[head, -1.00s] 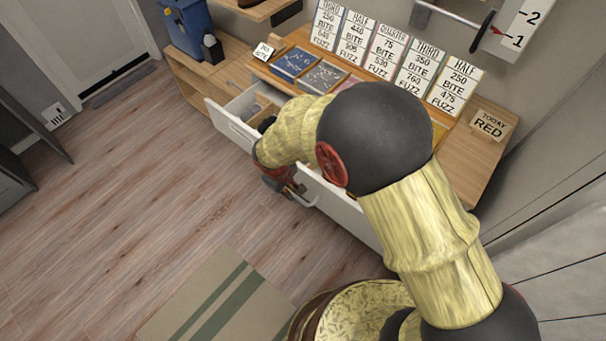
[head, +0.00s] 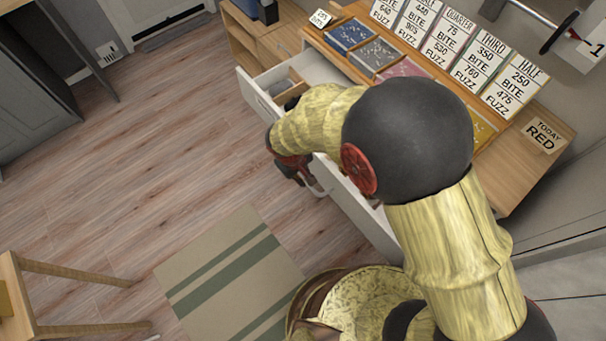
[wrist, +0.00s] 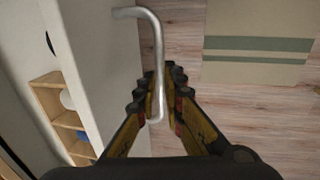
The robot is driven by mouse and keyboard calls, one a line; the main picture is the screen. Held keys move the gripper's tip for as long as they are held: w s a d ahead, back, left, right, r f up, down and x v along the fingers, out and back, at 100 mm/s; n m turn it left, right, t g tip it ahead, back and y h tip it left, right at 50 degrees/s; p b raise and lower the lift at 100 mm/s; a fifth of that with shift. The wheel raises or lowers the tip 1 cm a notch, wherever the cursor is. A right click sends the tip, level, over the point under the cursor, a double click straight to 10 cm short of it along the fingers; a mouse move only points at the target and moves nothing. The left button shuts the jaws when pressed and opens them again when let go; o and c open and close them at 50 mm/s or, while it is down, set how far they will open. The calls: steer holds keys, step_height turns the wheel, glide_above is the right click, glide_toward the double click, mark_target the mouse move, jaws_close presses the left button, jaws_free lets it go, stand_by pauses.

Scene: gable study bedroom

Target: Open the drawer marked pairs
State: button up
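A wide white drawer (head: 262,98) under the wooden desk stands pulled out, with grey items inside near its left end. No marking can be read on its front. My gripper (head: 305,178) is low at the outside of the drawer front, partly hidden by my arm, beside the metal handle (head: 321,190). In the wrist view, the bent handle bar (wrist: 158,55) runs between the fingers of my gripper (wrist: 168,85), which are closed in around it. The white drawer front (wrist: 105,60) fills the left of that view.
The desk top (head: 400,62) carries coloured trays and a row of price cards. A "TODAY RED" card (head: 545,135) lies at the right. A striped rug (head: 225,265) lies on open wooden floor. A wooden stool or table (head: 20,295) stands lower left, and a round basket (head: 345,300) is close in front.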

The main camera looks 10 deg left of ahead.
steer(key=o, duration=0.4)
steer(key=shift+o, duration=0.2)
step_height(320, 180, up, 12)
steer(key=s+a, duration=0.1)
steer(key=shift+s+a, duration=0.2)
steer(key=shift+s, duration=0.2)
steer(key=shift+f, duration=0.1)
stand_by(0.4)
steer(key=s+d+r+m+t, duration=0.2)
steer(key=s+d+r+m, duration=0.2)
steer(key=d+r, duration=0.7)
steer(key=s+d+r+m+t+y, duration=0.1)
steer(key=s+d+r+m, duration=0.3)
steer(key=d+r, duration=0.8)
steer(key=d+m, duration=0.2)
steer(key=d, duration=0.6)
steer(key=shift+s+d+t, duration=0.15)
steer(key=shift+t, duration=0.25)
